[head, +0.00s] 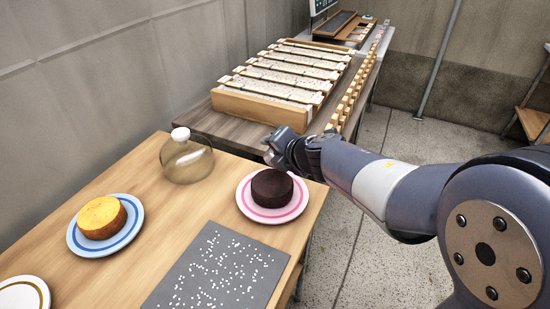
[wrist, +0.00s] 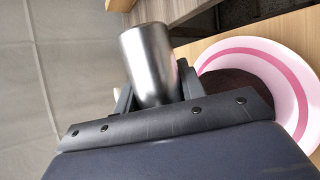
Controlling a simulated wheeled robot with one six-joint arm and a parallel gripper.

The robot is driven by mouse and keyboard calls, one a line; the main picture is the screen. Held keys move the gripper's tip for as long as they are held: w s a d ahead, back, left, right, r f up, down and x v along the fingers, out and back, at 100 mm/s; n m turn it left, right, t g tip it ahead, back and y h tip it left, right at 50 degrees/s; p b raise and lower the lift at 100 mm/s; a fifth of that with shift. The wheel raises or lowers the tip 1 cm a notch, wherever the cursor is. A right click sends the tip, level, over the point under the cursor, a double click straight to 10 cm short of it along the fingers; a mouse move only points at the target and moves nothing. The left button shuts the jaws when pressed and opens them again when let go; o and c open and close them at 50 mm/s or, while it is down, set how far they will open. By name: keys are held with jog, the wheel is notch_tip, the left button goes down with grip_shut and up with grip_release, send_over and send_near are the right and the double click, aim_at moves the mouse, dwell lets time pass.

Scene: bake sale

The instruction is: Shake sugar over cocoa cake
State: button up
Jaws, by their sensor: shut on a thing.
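The dark cocoa cake (head: 272,187) sits on a white plate with a pink ring (head: 243,203) near the table's right edge. My gripper (head: 283,150) is over the far side of this plate. In the wrist view my gripper (wrist: 152,92) is shut on a grey metal cylinder, the sugar shaker (wrist: 148,58), which looks tilted. In the head view I cannot make out the shaker clearly against the gripper. Part of the cake (wrist: 238,88) and the pink-ringed plate (wrist: 293,62) show beside the gripper in the wrist view. No sugar is visible on the cake top.
A yellow cake (head: 101,216) on a blue-ringed plate (head: 76,240) stands at left. A glass dome (head: 187,162) with a white knob stands behind. A grey mat (head: 205,275) with white specks lies in front. A wooden rack (head: 262,107) fills the table behind.

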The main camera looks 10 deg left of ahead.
jog(key=shift+f+n+t+b, duration=0.1)
jog(key=shift+n+t+b, duration=0.6)
jog(key=shift+b, duration=1.8)
jog(key=shift+r+t+b, duration=0.25)
jog(key=shift+t+b, duration=0.25)
jog(key=shift+b, duration=0.35)
jog(key=shift+r, duration=0.15)
notch_tip(320, 180, up, 3)
jog(key=p, duration=0.3)
jog(key=shift+p, duration=0.35)
notch_tip(320, 180, down, 4)
jog(key=b, duration=0.3)
jog(key=shift+r, duration=0.4)
jog(key=shift+r, duration=0.1)
